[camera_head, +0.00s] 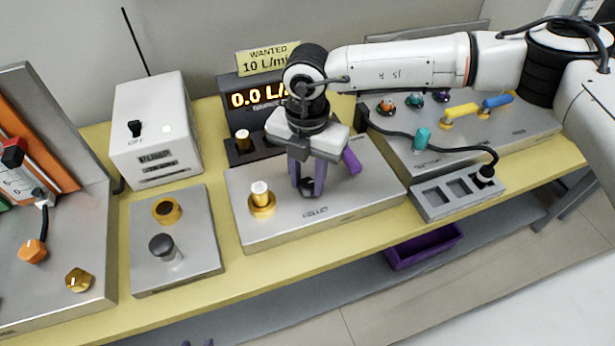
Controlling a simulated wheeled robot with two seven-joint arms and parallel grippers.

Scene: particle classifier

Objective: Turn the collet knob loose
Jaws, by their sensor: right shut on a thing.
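The collet plate (353,205) is a grey metal panel labelled COLLET in the middle of the table. My right gripper (306,188) points down over it, its purple fingers shut on the dark collet knob (309,186). The fingers and gripper body hide most of the knob, so its turn angle cannot be read. A brass fitting with a pale top (261,196) stands on the plate to the left of the knob.
A purple handle (351,160) stands close to the right of my right gripper. Behind it, a display (262,97) reads about 0.0 L/min under a WANTED 10 L/min sign. A white switch box (155,130) and knob panel (200,266) are left; a valve panel (540,128) is right.

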